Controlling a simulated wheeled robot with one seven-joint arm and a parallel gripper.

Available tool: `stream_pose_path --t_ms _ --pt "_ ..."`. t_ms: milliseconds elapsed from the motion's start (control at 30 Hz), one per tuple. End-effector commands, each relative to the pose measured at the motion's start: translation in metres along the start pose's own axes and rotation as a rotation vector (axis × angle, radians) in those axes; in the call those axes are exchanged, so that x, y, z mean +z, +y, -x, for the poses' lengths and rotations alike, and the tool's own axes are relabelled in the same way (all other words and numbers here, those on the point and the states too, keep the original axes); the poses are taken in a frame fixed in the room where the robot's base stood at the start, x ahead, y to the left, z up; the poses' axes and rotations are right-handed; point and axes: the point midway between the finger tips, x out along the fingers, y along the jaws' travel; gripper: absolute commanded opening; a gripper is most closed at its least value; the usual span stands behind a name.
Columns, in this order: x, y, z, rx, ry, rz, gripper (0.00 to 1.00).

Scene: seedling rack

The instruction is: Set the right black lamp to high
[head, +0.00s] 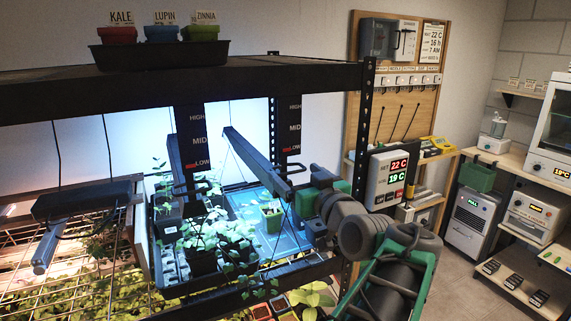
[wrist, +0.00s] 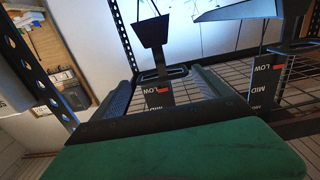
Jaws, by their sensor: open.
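The right black lamp (head: 254,158) is a long dark bar hung at the right end of the rack. Its front handle (head: 294,169) is beside the right HIGH/MID/LOW scale (head: 289,128), where a red mark is at LOW. My gripper (head: 303,197) is at the rack's front right, close to that handle. In the wrist view my open gripper (wrist: 168,90) has the lamp's loop handle (wrist: 165,75) between or just beyond its fingertips; I cannot tell if they touch it. The lamp body (wrist: 152,33) and scale (wrist: 160,96) show there too, inverted.
Another black lamp (head: 184,150) hangs to the left, its scale (head: 192,140) also marked red at LOW. Seedlings (head: 215,235) stand below the lamps. The rack's perforated post (head: 367,105) is near my arm. A black tray (head: 158,53) with labelled pots is on the top shelf.

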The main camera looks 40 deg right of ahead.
Motion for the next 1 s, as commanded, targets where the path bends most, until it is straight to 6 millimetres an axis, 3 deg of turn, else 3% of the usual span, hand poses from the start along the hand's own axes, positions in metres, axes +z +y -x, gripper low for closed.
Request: stream_pose_path --t_ms 100,233,567,1000 --pt "-0.003 -0.003 -0.026 -0.008 -0.002 -0.002 0.88" --pt "-0.002 -0.001 -0.044 -0.004 -0.002 -0.001 0.88" --pt "0.001 0.001 -0.050 0.002 -0.003 0.000 0.87" --pt "0.001 0.002 -0.049 0.005 -0.003 0.000 0.51"
